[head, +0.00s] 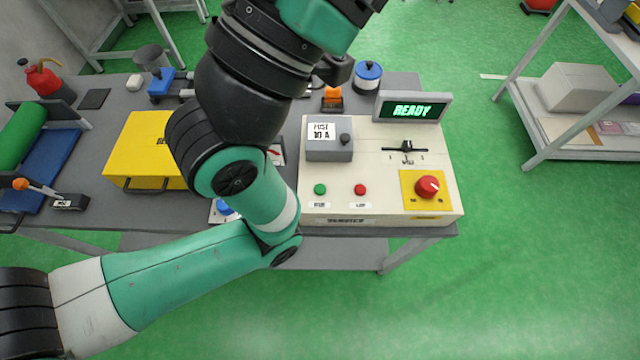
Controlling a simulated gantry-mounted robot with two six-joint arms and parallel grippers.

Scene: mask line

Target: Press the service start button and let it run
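A cream control console (385,215) stands at the right end of the grey table. Its front holds a green button (320,189) and a red button (360,189), each with a small label too blurred to read surely. A display (410,110) at its back reads READY in green. A large red mushroom button (427,186) sits on a yellow plate at the right. A black lever (407,147) stands in a slot. A blue button (223,207) shows partly behind my arm, left of the console. My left arm crosses the view; neither gripper can be seen.
A grey box (330,150) with a knob sits on the console. A yellow case (145,150), green roll (22,134), red bottle (48,82) and blue-capped container (367,76) stand on the table (410,82). A shelf (552,150) is at right, with clear green floor between.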

